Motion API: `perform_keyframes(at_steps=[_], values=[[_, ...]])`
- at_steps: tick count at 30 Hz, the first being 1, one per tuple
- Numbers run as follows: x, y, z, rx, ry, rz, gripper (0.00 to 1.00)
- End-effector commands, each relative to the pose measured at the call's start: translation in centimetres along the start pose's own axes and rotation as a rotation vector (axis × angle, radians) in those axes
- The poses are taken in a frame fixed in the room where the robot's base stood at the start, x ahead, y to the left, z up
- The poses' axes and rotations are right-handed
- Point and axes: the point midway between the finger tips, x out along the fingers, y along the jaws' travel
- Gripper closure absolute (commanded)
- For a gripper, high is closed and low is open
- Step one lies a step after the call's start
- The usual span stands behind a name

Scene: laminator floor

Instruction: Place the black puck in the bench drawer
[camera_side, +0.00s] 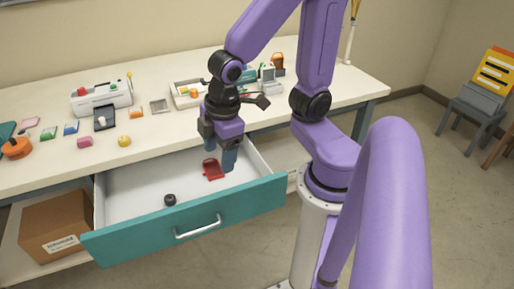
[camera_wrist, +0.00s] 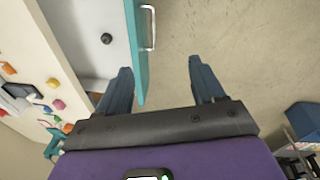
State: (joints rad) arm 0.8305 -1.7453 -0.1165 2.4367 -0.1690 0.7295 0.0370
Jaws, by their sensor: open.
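The black puck (camera_side: 170,199) lies on the white floor of the open bench drawer (camera_side: 130,190), toward its front left. The puck also shows in the wrist view (camera_wrist: 107,38), inside the drawer (camera_wrist: 89,12) and left of my fingers. The drawer has a teal front with a metal handle (camera_side: 198,228). My gripper (camera_side: 220,156) is open and empty above the right part of the drawer, apart from the puck. Its two fingers also show spread in the wrist view (camera_wrist: 160,68).
A red piece (camera_side: 213,170) lies in the drawer below my gripper. Several small coloured items and a white device (camera_side: 101,97) stand on the white bench top (camera_side: 55,160). A cardboard box (camera_side: 55,226) sits on the shelf left of the drawer. The floor in front is clear.

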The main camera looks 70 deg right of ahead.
Motion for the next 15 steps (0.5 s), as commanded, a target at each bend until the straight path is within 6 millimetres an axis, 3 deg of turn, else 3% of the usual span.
perform_keyframes(at_steps=[3, 6, 15], values=[[-1.8, -3.2, 2.7, -0.050, -0.019, -0.063, 0.32], [-2.6, -4.9, 4.3, -0.077, -0.037, -0.101, 0.32], [-3.1, -5.9, 5.5, -0.098, -0.055, -0.129, 0.32]])
